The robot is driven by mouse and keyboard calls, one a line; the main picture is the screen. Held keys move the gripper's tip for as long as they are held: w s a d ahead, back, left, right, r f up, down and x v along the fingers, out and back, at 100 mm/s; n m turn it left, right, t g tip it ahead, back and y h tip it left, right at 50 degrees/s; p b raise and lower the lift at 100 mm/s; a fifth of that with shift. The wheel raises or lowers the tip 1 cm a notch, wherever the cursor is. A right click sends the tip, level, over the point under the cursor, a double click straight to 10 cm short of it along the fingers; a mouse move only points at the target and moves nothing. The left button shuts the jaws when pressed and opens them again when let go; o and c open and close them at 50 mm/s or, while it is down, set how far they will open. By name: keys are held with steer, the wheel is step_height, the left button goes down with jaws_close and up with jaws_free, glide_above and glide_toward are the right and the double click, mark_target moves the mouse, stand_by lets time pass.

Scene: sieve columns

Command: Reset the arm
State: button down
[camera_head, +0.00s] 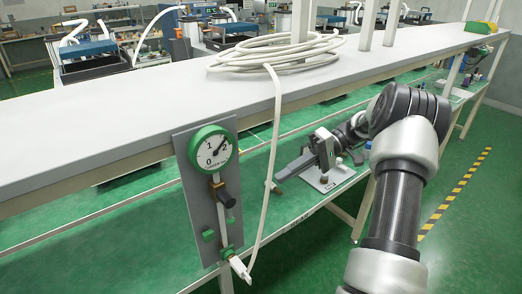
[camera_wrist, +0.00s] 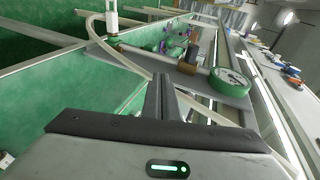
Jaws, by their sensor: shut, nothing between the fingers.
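My arm reaches in from the right in the head view, and my gripper (camera_head: 281,175) points left towards the gauge panel, apart from it. In the wrist view my gripper (camera_wrist: 162,78) has its two fingers together, with nothing between them. The grey panel (camera_head: 182,152) hangs at the bench's front edge. It carries a green-rimmed gauge (camera_head: 212,147) and a dark valve with a brass-coloured part (camera_head: 222,194). A white hose (camera_head: 271,150) runs down to a white connector (camera_head: 240,268) at the panel's foot. The wrist view also shows the panel (camera_wrist: 160,60) and gauge (camera_wrist: 232,82).
The long grey bench (camera_head: 120,125) fills the middle, with the hose coiled on top (camera_head: 270,55). A white plate with small fittings (camera_head: 328,178) is below the bench, close to my gripper. Green floor (camera_head: 470,220) with a striped line lies at the right.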

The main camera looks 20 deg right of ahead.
steer(key=shift+r, duration=0.1)
steer(key=s+a+r+m+h+p, duration=0.2)
steer(key=s+a+r+h, duration=0.65)
steer(key=a, duration=0.35)
steer(key=s+r+t+h+p, duration=0.3)
steer(key=s+r+t+h, duration=0.2)
steer(key=s, duration=0.8)
step_height(320, 180, up, 3)
steer(key=t, duration=0.2)
steer(key=shift+d+r+t+p, duration=0.15)
steer(key=shift+d+t+p, duration=0.15)
steer(key=shift+d, duration=0.1)
